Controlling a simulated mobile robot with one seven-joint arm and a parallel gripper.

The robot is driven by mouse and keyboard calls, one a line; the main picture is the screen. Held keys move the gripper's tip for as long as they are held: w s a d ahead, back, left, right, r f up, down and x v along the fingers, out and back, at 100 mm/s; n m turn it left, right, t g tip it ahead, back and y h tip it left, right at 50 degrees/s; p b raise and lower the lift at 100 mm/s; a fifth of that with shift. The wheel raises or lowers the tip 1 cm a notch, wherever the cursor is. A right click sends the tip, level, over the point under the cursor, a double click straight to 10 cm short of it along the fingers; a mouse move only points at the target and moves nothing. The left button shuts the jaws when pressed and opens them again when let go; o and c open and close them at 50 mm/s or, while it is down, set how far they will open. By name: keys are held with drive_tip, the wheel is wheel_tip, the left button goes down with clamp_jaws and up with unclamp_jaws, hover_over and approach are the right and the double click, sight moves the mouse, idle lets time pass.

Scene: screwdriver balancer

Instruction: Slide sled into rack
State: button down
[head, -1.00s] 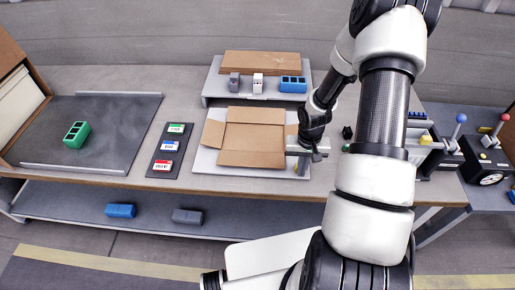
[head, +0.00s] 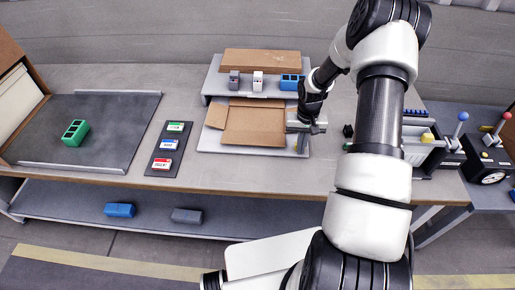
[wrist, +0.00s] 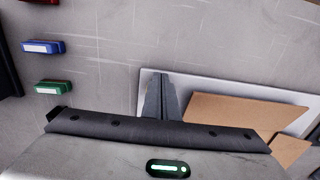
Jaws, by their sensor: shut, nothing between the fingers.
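The sled appears to be the pale plate (head: 240,150) that carries an open cardboard box (head: 252,124); the plate's edge also shows in the wrist view (wrist: 205,86). The rack appears to be the grey raised shelf (head: 215,88) behind it. The far part of the plate and box lies at or under the rack's front edge. My gripper (head: 303,146) is shut and empty, pointing down at the plate's near right corner. In the wrist view its fingers (wrist: 160,98) are together and overlap the plate's edge; contact cannot be told.
On the rack stand a grey block (head: 234,78), a white block (head: 258,79) and a blue block (head: 291,82). The bench front is clear.

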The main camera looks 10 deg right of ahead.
drive_tip(key=shift+w+d+f+b, duration=0.1)
drive_tip(key=shift+w+d+b, duration=0.75)
drive_tip(key=shift+w, duration=1.25)
drive_tip(key=shift+w+d+b, duration=0.35)
drive_tip(key=shift+w+b, duration=0.85)
drive_tip(key=shift+w, duration=0.85)
drive_tip(key=shift+w+d+f+b, duration=0.1)
drive_tip(key=shift+w+d+b, duration=0.75)
drive_tip(key=shift+w, duration=1.25)
drive_tip(key=shift+a+r, duration=0.25)
drive_tip(key=shift+s, duration=0.1)
drive_tip(key=shift+s+a, duration=0.15)
drive_tip(key=shift+s, duration=0.35)
drive_tip(key=shift+r+p, duration=1.65)
drive_tip(key=shift+r, duration=1.85)
